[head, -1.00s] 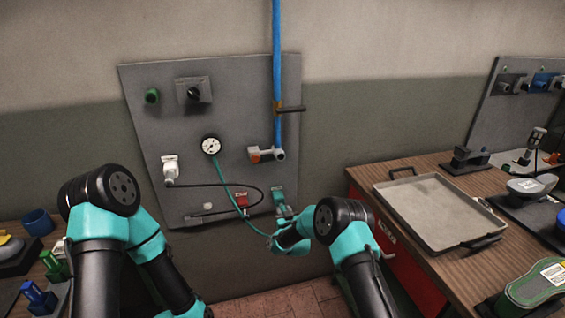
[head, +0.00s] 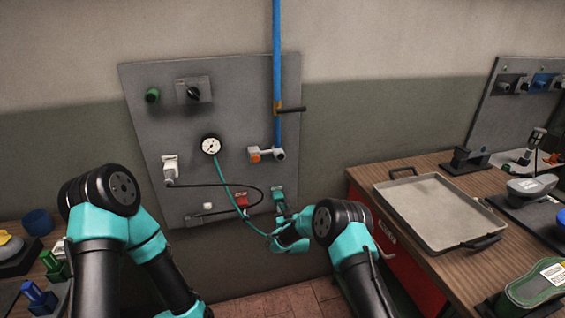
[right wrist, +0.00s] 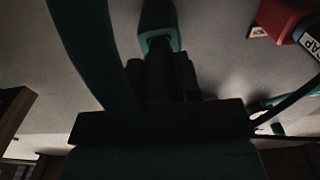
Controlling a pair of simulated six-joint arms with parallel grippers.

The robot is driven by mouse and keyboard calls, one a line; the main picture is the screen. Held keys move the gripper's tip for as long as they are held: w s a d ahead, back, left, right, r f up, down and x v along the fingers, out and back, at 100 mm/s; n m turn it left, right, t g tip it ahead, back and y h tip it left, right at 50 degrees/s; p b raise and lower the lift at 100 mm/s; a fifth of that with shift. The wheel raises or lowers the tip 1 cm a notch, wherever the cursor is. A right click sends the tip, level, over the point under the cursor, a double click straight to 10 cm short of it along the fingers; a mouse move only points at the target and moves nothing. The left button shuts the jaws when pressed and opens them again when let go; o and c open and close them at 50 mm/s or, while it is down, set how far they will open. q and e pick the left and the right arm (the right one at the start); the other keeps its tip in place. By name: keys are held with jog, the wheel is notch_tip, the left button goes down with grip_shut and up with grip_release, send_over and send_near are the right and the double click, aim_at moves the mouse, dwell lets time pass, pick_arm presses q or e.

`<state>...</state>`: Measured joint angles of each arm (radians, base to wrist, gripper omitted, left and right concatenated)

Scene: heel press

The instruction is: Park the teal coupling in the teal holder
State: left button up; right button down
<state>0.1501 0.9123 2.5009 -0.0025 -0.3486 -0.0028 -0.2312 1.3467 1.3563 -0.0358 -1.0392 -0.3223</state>
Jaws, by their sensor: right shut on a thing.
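The teal holder (head: 278,194) is fixed low on the right of the grey wall panel; its teal end also shows in the right wrist view (right wrist: 158,38). My right gripper (head: 283,219) is just below it, shut on the teal coupling (right wrist: 159,72) at the end of the teal hose (head: 229,198). The coupling points up at the holder in the head view. Its tip appears close to or at the holder; the dark jaws and shadow hide whether it is seated. My left arm shows at the lower left, but its gripper is out of view.
The panel also carries a gauge (head: 211,146), a red block (head: 241,200), a white fitting (head: 170,167) with a black cable, and an orange-ended valve (head: 265,154). A blue pipe (head: 277,60) runs above. A bench with a metal tray (head: 432,209) stands at the right.

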jog(key=shift+x, duration=0.9)
jog(key=c, duration=0.7)
grip_release()
jog(key=shift+c, duration=0.2)
jog(key=shift+s, duration=0.1)
jog(key=v, duration=1.7)
jog(key=shift+s+d, duration=0.1)
jog(key=shift+d, duration=0.05)
jog(key=s+d+f+m+g+h, duration=0.1)
jog(key=s+d+f+g, duration=0.35)
jog(key=s, duration=0.25)
jog(key=s+d+f+m+g, duration=0.1)
jog(key=s+d+f+g, duration=0.2)
jog(key=s+d, duration=0.35)
jog(key=s+d+f+m+g+h, duration=0.1)
jog(key=s+d+f+g, duration=0.25)
jog(key=s, duration=0.45)
jog(key=s+d+m+g, duration=0.1)
jog(key=s+d+g, duration=0.1)
jog(key=s, duration=0.4)
jog(key=s+d+m+g+y, duration=0.1)
jog(key=s+d+g, duration=0.1)
jog(key=s, duration=0.5)
jog(key=shift+r+g, duration=0.25)
jog(key=shift+g, duration=0.55)
jog(key=shift+s+a, duration=0.1)
